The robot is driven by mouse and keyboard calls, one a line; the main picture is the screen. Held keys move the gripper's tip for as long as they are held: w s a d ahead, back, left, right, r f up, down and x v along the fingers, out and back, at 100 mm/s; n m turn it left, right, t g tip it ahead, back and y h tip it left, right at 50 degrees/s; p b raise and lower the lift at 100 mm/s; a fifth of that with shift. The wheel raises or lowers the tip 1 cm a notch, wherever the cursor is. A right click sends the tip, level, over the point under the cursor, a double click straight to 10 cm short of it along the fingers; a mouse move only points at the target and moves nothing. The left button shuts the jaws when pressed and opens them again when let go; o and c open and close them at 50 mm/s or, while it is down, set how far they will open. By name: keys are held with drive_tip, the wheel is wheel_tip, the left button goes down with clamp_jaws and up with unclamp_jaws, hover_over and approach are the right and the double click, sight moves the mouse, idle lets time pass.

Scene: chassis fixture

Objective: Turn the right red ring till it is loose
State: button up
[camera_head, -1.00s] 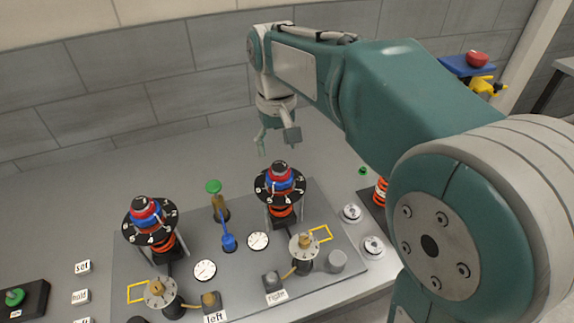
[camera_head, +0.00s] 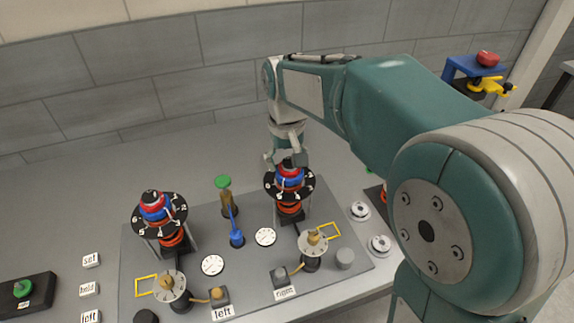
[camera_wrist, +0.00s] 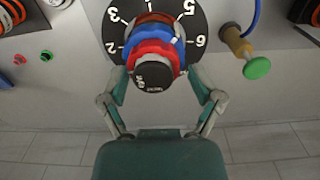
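The right stack's red ring (camera_head: 290,171) sits above a blue ring (camera_head: 288,185) on a black numbered dial (camera_head: 307,188). In the wrist view the red ring (camera_wrist: 152,52) lies between a black cap (camera_wrist: 153,77) and the blue ring (camera_wrist: 170,32). My gripper (camera_head: 285,158) is at the top of this stack. In the wrist view my gripper (camera_wrist: 157,76) has its fingers spread, one on each side of the cap and red ring. The fingers look slightly apart from the ring, but contact is hard to judge.
The left stack (camera_head: 156,208) has a similar dial and rings. A green-topped post (camera_head: 224,185) and a blue lever (camera_head: 236,239) stand between the stacks. Gauges, valves and a "right" label (camera_head: 285,293) are in front. Bare bench lies behind the panel.

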drive_tip(key=shift+d+r+m, duration=0.1)
drive_tip(key=shift+d+m, duration=0.25)
drive_tip(key=shift+m, duration=0.45)
drive_tip(key=shift+d+m, duration=0.1)
drive_tip(key=shift+m, duration=0.7)
drive_tip(key=m, duration=0.2)
drive_tip(key=shift+a+m, duration=0.3)
drive_tip(key=shift+m, duration=0.1)
drive_tip(key=m, duration=0.3)
drive_tip(key=shift+d, duration=0.15)
drive_tip(key=shift+m, duration=1.1)
drive_tip(key=m, duration=1.1)
